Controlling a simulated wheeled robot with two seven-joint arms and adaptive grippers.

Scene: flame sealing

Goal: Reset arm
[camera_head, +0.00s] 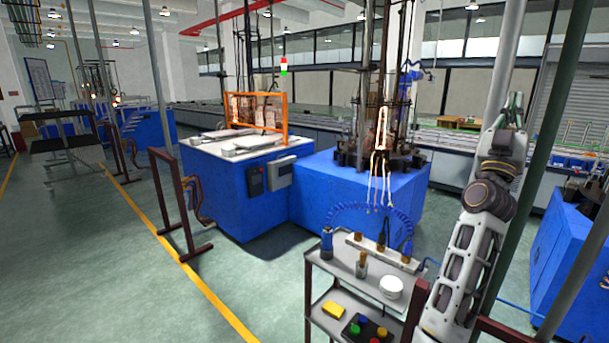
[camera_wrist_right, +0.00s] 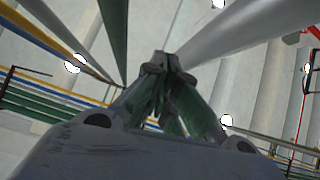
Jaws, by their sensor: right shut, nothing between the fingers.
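My right arm stands raised at the right of the head view. My right gripper (camera_head: 511,103) is at its upper end and points upward beside a grey pole. In the right wrist view the fingertips (camera_wrist_right: 166,64) meet, with nothing between them. The gripper is well above the floor, and ceiling and pipes show behind it. My left arm and left gripper are not in view.
A cart (camera_head: 340,263) with a white tub (camera_head: 391,287), a yellow block (camera_head: 333,310) and a button box (camera_head: 367,331) stands left of my arm. Blue machines (camera_head: 238,205) are behind it. A pole (camera_head: 503,52) rises close to my gripper. Open floor (camera_head: 110,260) lies left.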

